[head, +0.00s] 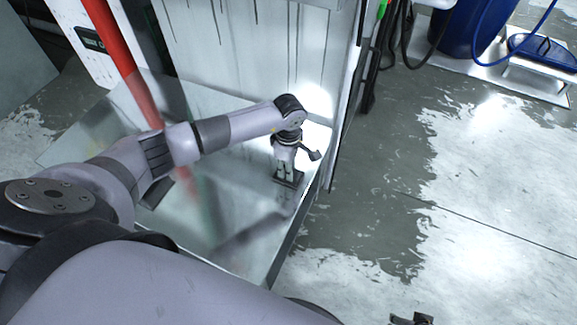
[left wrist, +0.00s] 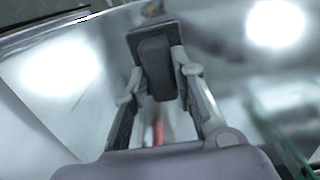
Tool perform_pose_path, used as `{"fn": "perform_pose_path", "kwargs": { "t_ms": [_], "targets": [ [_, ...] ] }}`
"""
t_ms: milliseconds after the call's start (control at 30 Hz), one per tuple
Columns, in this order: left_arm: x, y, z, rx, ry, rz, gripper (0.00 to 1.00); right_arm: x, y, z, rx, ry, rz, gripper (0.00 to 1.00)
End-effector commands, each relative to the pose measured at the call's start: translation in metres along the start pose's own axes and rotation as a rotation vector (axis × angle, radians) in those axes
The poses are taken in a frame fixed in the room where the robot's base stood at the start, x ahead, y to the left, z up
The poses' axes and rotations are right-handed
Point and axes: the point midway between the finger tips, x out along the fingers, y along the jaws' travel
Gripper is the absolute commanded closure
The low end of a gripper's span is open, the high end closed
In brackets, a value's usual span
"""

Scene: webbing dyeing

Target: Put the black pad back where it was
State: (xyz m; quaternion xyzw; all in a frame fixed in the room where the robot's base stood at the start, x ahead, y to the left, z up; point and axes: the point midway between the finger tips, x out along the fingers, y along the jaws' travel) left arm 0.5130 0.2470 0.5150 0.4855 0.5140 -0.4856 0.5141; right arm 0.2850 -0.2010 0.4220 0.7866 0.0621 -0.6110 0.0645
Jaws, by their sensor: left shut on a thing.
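The black pad (head: 288,179) is in my left gripper (head: 286,168), over the right part of a shiny metal tray surface (head: 232,190). In the left wrist view the black pad (left wrist: 155,68) is a dark block on a flat, dark square plate. The left gripper's two fingers (left wrist: 160,85) are closed on the block from both sides. I cannot tell whether the plate touches the metal below. A small dark piece at the bottom edge of the head view looks like the tip of my right gripper (head: 411,319); its jaws are not clear.
A streaked pale metal panel (head: 250,45) stands behind the tray. A red post (head: 115,45) rises at the left. Dark hoses (head: 385,50) hang beside the panel. A blue drum (head: 470,25) stands at the back right. The worn floor (head: 470,190) to the right is open.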

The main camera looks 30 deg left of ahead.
Motion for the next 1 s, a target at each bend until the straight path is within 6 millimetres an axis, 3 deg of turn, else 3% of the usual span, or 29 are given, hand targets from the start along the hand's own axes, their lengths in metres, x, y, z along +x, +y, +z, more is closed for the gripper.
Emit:
{"fn": "perform_pose_path", "kwargs": {
  "t_ms": [100, 133, 433, 867, 1000],
  "targets": [
    [0.001, 0.000, 0.000, 0.000, 0.000, 0.001, 0.98, -0.002, 0.000, -0.001, 0.000, 0.000, 0.000, 0.60],
    [0.002, 0.000, 0.000, 0.000, 0.000, 0.000, 0.75, -0.004, 0.000, -0.002, 0.000, 0.002, 0.000, 0.60],
    [0.001, 0.000, 0.000, 0.000, 0.000, 0.000, 0.55, -0.005, 0.000, -0.003, 0.001, 0.005, 0.000, 0.60],
    [-0.004, 0.000, 0.000, -0.001, 0.000, 0.000, 0.55, 0.001, 0.001, 0.002, 0.000, -0.002, 0.001, 0.60],
    [-0.032, 0.001, -0.001, 0.001, 0.001, 0.004, 0.55, 0.018, 0.000, 0.011, -0.002, -0.018, 0.000, 0.60]
  ]
}}
